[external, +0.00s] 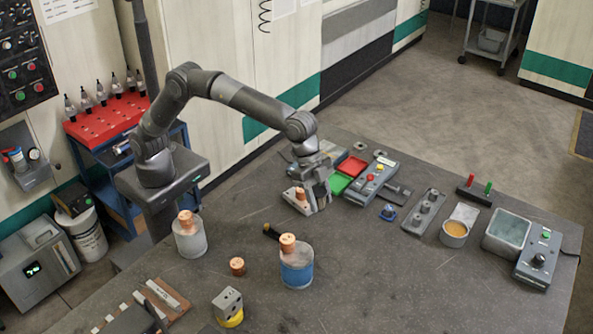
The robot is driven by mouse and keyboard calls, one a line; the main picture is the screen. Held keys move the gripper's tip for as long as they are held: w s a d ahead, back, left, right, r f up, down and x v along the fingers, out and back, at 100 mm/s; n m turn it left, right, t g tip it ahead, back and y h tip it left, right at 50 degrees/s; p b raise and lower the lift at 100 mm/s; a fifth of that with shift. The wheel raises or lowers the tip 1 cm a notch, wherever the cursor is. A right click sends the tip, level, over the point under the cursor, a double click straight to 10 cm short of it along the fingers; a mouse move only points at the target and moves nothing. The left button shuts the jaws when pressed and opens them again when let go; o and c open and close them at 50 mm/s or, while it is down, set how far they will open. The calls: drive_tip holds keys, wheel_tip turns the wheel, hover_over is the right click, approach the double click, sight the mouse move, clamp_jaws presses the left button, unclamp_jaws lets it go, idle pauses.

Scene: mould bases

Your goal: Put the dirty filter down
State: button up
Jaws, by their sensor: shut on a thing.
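My gripper (311,193) is at the far side of the dark table, left of the red and green trays. It is shut on a small copper-coloured filter (301,194), low over the table. I cannot tell whether the filter touches the surface below, and its dirt is too small to see. Similar copper-coloured pieces sit on a grey-white jar (190,240) and on a blue-banded jar (296,271). Another copper-coloured piece (237,266) stands loose on the table between them.
A red tray (352,166) and a green tray (340,183) lie right of my gripper, beside a grey control box (373,182). A grey block on a yellow base (229,308) stands at the front. The front right table is clear.

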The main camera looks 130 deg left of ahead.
drive_tip(key=shift+w+d+f, duration=0.15)
drive_tip(key=shift+w+d, duration=0.05)
hover_over(352, 224)
drive_tip(key=s, duration=0.1)
wheel_tip(352, 224, down, 7)
drive_tip(key=shift+s+a+r, duration=0.1)
drive_tip(key=shift+s, duration=0.05)
drive_tip(key=shift+f, duration=1.95)
drive_tip(key=shift+f, duration=0.1)
drive_tip(key=o, duration=1)
drive_tip(key=shift+f, duration=0.1)
drive_tip(key=shift+c, duration=0.2)
